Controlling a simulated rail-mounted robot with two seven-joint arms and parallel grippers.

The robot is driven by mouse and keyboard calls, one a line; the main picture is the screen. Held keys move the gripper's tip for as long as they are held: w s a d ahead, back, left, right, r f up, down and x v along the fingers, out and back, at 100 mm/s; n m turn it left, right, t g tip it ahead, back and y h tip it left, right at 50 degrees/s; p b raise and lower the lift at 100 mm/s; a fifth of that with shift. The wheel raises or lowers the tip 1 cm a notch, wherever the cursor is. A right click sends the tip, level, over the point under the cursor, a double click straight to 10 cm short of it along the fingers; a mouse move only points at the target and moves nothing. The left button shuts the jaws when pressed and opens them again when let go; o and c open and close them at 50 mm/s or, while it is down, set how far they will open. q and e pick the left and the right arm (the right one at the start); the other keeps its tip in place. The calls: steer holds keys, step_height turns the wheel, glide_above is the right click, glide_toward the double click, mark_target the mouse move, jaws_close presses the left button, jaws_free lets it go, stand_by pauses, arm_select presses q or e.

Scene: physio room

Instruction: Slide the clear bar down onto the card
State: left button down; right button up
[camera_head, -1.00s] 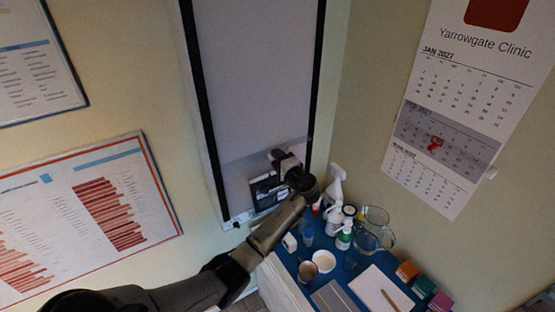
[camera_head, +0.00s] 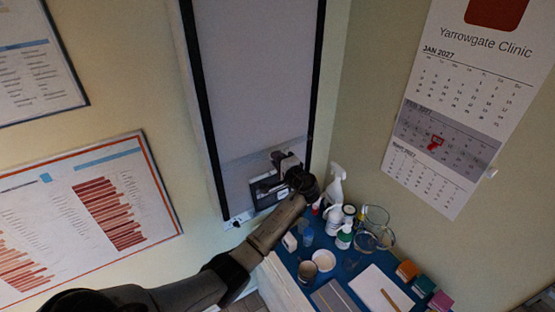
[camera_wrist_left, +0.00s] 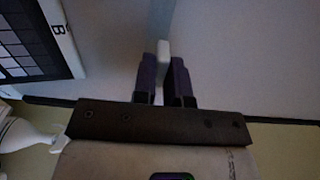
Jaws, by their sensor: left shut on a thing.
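The clear bar (camera_wrist_left: 162,18) is a pale see-through strip across the light board (camera_head: 255,80). My left gripper (camera_wrist_left: 165,82) is shut on its small white tab (camera_wrist_left: 163,53), seen between the purple fingers in the left wrist view. The card (camera_wrist_left: 28,36) is dark with grey squares and a letter B. It lies low on the board, and in the wrist view a gap of bare board separates it from the bar. In the head view the gripper (camera_head: 278,161) partly covers the card (camera_head: 266,193). My right gripper is not in view.
A calendar (camera_head: 455,115) hangs on the right wall. A chart (camera_head: 90,215) hangs on the left.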

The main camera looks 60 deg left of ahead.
arm_select(q)
step_height(320, 180, down, 10)
steer(key=b, duration=0.7)
steer(key=c, duration=1.2)
jaws_free()
steer(key=shift+o, duration=0.2)
steer(key=d+b, duration=0.1)
steer(key=d, duration=1.2)
steer(key=shift+d+b, duration=0.4)
